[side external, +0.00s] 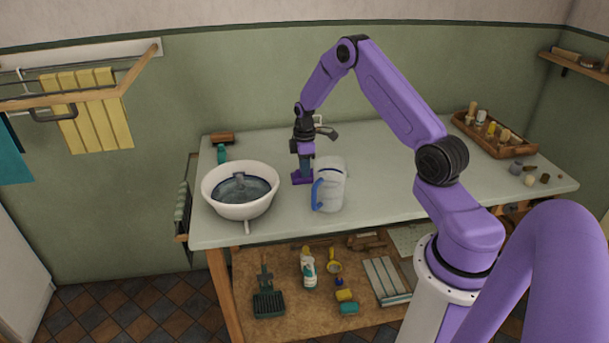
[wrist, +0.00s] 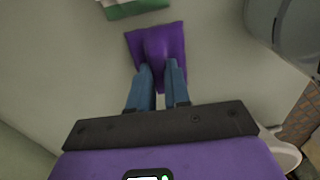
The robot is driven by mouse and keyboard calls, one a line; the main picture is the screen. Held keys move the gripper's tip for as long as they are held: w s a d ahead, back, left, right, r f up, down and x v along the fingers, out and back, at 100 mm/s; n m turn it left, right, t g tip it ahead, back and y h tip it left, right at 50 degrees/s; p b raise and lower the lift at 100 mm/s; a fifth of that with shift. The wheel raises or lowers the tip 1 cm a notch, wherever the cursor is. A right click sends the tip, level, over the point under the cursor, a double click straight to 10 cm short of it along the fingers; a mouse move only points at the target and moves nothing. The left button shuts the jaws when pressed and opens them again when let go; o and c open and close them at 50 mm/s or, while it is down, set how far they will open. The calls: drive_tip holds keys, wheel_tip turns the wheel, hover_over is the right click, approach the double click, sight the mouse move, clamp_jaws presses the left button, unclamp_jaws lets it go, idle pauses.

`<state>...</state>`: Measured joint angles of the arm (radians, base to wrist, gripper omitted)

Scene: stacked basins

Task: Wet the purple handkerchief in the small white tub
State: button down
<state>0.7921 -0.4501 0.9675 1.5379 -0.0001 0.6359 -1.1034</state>
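The purple handkerchief (side external: 302,179) lies on the table between the white tub and a clear jug; it also shows in the wrist view (wrist: 158,42). My gripper (side external: 303,172) points down at it. In the wrist view its two blue fingers (wrist: 160,68) are close together, with cloth bunched up between their tips. The cloth's far part still rests on the table. The white tub (side external: 247,211) stands to the left, with water and a dark blue band inside. Its edge shows at the wrist view's lower right (wrist: 287,156).
The clear jug (side external: 331,187) with a blue handle stands close right of my gripper. A brown brush (side external: 222,138) and a teal item (side external: 222,153) lie behind the tub. A wooden tray (side external: 495,135) of small items is at the far right. The table's middle right is clear.

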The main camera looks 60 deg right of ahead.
drive_tip(key=shift+r, duration=0.1)
drive_tip(key=shift+r, duration=2.9)
drive_tip(key=shift+r, duration=0.1)
drive_tip(key=shift+r, duration=0.35)
wheel_tip(320, 180, up, 11)
drive_tip(key=w+a, duration=0.4)
drive_tip(key=a, duration=0.6)
drive_tip(key=w+a, duration=0.4)
drive_tip(key=a, duration=0.6)
drive_tip(key=shift+a+f, duration=0.15)
drive_tip(key=shift+f, duration=3.75)
drive_tip(key=shift+a+f, duration=0.15)
drive_tip(key=shift+f, duration=3.7)
drive_tip(key=shift+f, duration=0.25)
